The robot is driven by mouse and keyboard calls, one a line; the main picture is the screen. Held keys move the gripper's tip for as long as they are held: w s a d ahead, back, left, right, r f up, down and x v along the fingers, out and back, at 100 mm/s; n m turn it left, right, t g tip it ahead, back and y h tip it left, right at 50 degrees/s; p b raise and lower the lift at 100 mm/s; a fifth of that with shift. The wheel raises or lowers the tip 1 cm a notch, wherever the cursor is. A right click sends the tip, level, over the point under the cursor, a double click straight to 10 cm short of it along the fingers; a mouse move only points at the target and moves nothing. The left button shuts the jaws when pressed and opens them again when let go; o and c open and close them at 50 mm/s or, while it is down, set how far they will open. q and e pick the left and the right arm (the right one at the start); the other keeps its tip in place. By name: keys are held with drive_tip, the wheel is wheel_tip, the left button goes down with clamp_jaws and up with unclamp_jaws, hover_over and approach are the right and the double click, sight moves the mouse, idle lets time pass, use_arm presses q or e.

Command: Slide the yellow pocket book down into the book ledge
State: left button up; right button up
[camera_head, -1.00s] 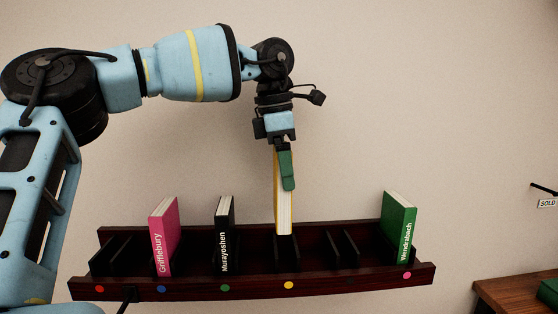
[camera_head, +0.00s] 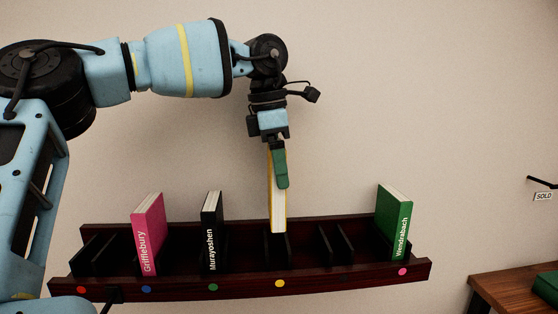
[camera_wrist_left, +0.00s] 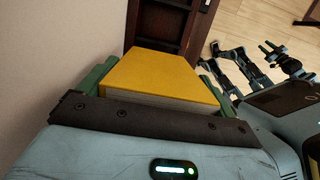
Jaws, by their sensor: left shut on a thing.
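The yellow pocket book (camera_head: 278,208) is upright in the head view, its white page edges facing me. My left gripper (camera_head: 280,168), with green fingers, is shut on its upper part from above. The book's lower end is at the ledge's yellow-dotted slot, between dark dividers; how deep it sits I cannot tell. In the left wrist view the yellow cover (camera_wrist_left: 160,75) lies between the two green fingers (camera_wrist_left: 160,85). The dark wooden book ledge (camera_head: 330,278) runs along the wall with coloured dots on its front.
A pink book (camera_head: 149,235) and a black book (camera_head: 212,232) stand in slots to the left. A green book (camera_head: 394,222) stands at the right end. The slots by the red dot and right of the yellow book are empty. A wooden table (camera_head: 510,290) is at far right.

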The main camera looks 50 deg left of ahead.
sight(278, 192)
use_arm(q)
wheel_tip(278, 192, down, 3)
drive_tip(key=shift+r+b, duration=0.15)
drive_tip(key=shift+b, duration=0.4)
drive_tip(key=shift+f, duration=0.4)
drive_tip(key=shift+f, duration=0.25)
drive_tip(key=shift+f+b, duration=0.7)
drive_tip(key=shift+f, duration=0.35)
